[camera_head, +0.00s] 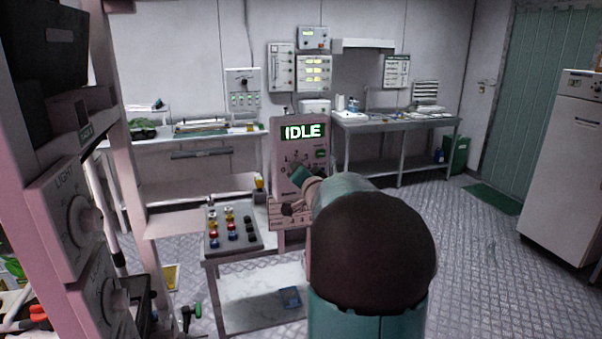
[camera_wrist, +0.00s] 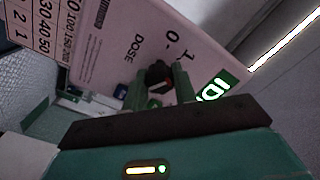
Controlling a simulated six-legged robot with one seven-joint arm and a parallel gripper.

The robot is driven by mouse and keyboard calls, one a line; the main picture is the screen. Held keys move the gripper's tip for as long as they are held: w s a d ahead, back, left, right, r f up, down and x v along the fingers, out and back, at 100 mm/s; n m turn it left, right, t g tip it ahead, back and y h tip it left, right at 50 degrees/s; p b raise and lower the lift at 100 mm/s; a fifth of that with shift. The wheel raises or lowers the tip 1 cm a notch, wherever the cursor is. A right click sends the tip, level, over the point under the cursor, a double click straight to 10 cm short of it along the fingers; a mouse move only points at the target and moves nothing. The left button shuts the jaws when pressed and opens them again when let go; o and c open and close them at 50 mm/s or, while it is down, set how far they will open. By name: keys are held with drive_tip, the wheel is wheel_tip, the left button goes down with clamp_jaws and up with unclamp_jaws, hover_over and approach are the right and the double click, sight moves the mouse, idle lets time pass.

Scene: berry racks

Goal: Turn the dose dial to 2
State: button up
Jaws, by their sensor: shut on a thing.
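The dosing panel (camera_head: 285,147) stands upright beyond my arm in the head view, with a lit "IDLE" display (camera_head: 304,131). Its face also shows in the wrist view (camera_wrist: 108,45), tilted, with the word DOSE and the marks 0 and 1. The dark dose dial (camera_wrist: 157,76) is between the fingers of my gripper (camera_wrist: 158,84), which is shut on it. The fingers hide much of the dial, and its pointer setting cannot be read. In the head view my gripper (camera_head: 302,176) is at the panel face, partly hidden by my arm.
A sloped box with several coloured knobs (camera_head: 250,243) stands on a stand left of my arm. A rack with LIGHT dials (camera_head: 83,220) is close at the left. A metal table (camera_head: 396,122) stands at the back wall. The floor at right is open before a white cabinet (camera_head: 566,165).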

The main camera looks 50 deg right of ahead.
drive_tip(key=m, duration=0.5)
drive_tip(key=shift+m, duration=0.4)
drive_tip(key=m, duration=0.5)
drive_tip(key=shift+m, duration=0.3)
drive_tip(key=o, duration=1)
drive_tip(key=shift+c, duration=0.2)
drive_tip(key=shift+s, duration=0.15)
drive_tip(key=v, duration=1.3)
drive_tip(key=shift+s+a, duration=0.2)
